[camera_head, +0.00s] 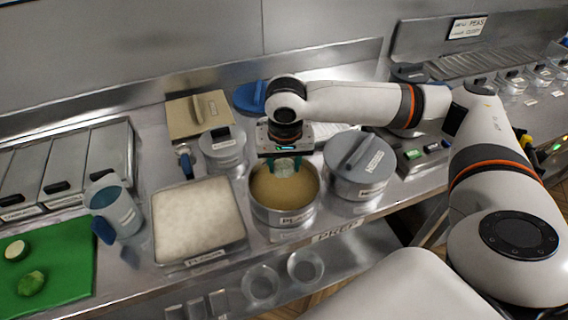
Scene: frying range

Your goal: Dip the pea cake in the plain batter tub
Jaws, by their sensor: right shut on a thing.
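The plain batter tub (258,208) is a round metal tub of tan batter at the front middle of the counter, with a label starting "PLA" on its front. My right gripper (286,164) points down over the back part of this tub, its teal fingertips shut on a small pale green piece, the pea cake (285,168). The cake is mostly hidden between the fingers. I cannot tell whether it touches the batter or hangs just above it. My left gripper is not in view.
A square tray (242,246) of white powder is left of the tub; a lidded metal tub (357,168) stands close on its right. A blue jug (117,207) and a green board (60,262) with cut green vegetables lie further left. Lidded containers stand behind.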

